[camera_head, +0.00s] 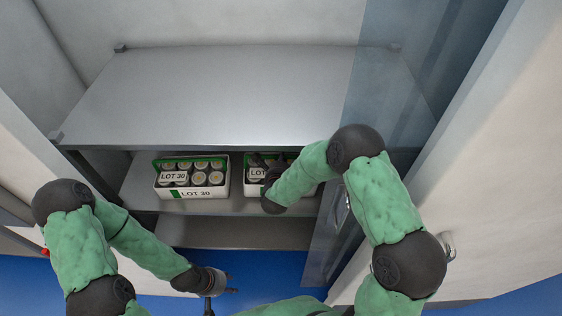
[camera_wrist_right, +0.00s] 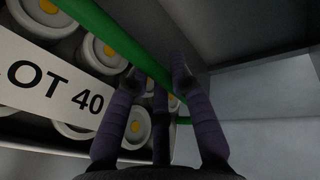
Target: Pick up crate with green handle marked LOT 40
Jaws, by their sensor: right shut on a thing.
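The LOT 40 crate shows in the right wrist view with its white label (camera_wrist_right: 52,78), its green handle (camera_wrist_right: 120,45) and several round-topped tubs. In the head view the same crate (camera_head: 250,190) stands on the middle shelf, mostly hidden behind my right arm; only the start of its label shows there. My right gripper (camera_wrist_right: 178,85) has its dark fingers around the green handle and is shut on it; it also shows in the head view (camera_head: 268,168). My left gripper (camera_head: 226,283) is low, in front of the cabinet, away from the crates; its finger gap is too small to tell.
A second crate marked LOT 30 (camera_head: 192,192), also with a green handle, stands left of the held one on the same shelf (camera_head: 140,190). An empty upper shelf (camera_head: 235,95) lies above. A glass door (camera_head: 330,235) stands at the right. The floor is blue.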

